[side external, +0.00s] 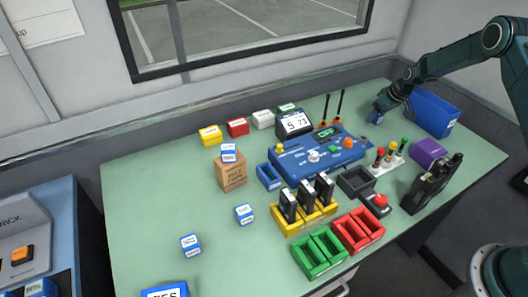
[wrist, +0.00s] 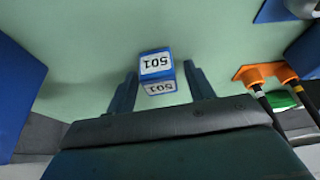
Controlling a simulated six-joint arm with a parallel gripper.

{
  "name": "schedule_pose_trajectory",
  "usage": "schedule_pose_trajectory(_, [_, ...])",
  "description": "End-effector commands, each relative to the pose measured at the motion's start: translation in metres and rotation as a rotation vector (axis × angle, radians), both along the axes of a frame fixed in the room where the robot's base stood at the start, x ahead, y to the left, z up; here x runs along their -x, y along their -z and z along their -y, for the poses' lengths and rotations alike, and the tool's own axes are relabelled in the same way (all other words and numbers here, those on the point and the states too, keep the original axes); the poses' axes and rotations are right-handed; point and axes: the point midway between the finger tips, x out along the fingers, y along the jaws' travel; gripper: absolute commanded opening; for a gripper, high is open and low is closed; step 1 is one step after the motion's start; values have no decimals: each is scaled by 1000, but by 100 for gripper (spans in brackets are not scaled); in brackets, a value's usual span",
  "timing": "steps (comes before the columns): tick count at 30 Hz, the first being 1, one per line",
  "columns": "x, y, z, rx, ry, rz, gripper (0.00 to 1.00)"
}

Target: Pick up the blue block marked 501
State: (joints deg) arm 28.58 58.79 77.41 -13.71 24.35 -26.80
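The blue block marked 501 (wrist: 157,66) stands on the green tabletop in the wrist view, its white label printed upside down to this camera. My gripper (wrist: 160,70) is open, with one finger on each side of the block and a visible gap on both sides. In the side external view my gripper (side external: 384,112) is low over the back right of the table, between the console and the blue bin. A small blue patch (side external: 378,119) beneath it appears to be the block, mostly hidden there.
A blue bin (side external: 435,113) stands close to the right of my gripper. The blue console (side external: 318,158) and two black rods in orange bases (side external: 333,118) are to its left. A white rack of coloured knobs (side external: 388,160) is in front.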

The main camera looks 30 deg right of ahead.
Motion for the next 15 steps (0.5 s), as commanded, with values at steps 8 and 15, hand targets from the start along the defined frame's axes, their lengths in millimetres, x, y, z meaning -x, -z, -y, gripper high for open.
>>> schedule_pose_trajectory(8, [0, 0, 0, 0, 0, 0, 10])
schedule_pose_trajectory(15, [0, -1, 0, 0, 0, 1, 10])
